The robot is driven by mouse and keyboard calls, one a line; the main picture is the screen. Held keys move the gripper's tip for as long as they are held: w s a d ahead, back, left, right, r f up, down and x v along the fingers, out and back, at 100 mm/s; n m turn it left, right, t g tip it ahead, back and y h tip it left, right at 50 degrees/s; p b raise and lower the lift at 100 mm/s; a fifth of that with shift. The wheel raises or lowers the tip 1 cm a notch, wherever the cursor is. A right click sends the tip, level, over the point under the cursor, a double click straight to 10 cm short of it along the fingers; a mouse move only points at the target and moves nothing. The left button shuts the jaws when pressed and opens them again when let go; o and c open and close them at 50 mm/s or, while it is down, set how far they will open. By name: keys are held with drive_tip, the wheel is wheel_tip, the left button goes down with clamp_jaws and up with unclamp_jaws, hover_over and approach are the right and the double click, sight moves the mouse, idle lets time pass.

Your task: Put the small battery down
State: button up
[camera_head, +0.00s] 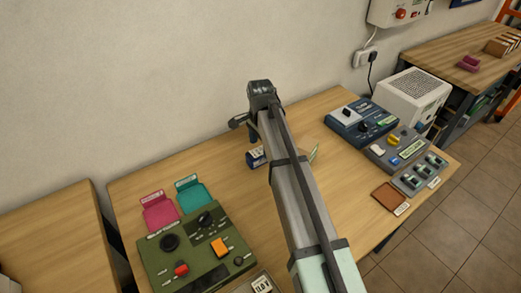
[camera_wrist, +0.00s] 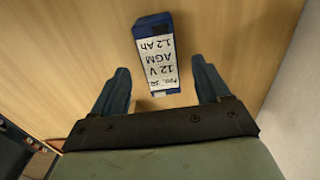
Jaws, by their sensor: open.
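The small battery (camera_wrist: 155,52) is a blue block with a white label reading 12 V AGM 1.2 Ah. In the wrist view it is on the wooden table, its label facing the camera. In the head view the battery (camera_head: 257,158) is partly hidden by my arm. My gripper (camera_wrist: 160,72) is open, with one finger on each side of the battery's near end. A gap shows between each finger and the battery. In the head view my gripper (camera_head: 252,135) is above the table near the wall, its fingers mostly hidden.
A pink pad (camera_head: 160,213) and a teal pad (camera_head: 195,196) lie left, behind a green control box (camera_head: 195,250). Blue (camera_head: 362,122) and grey (camera_head: 398,148) devices and a brown pad (camera_head: 389,196) stand right. The table between is mostly clear.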

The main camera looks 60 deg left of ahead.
sight(260, 151)
wheel_tip(260, 151, up, 9)
drive_tip(key=shift+f, duration=0.2)
idle(0.6)
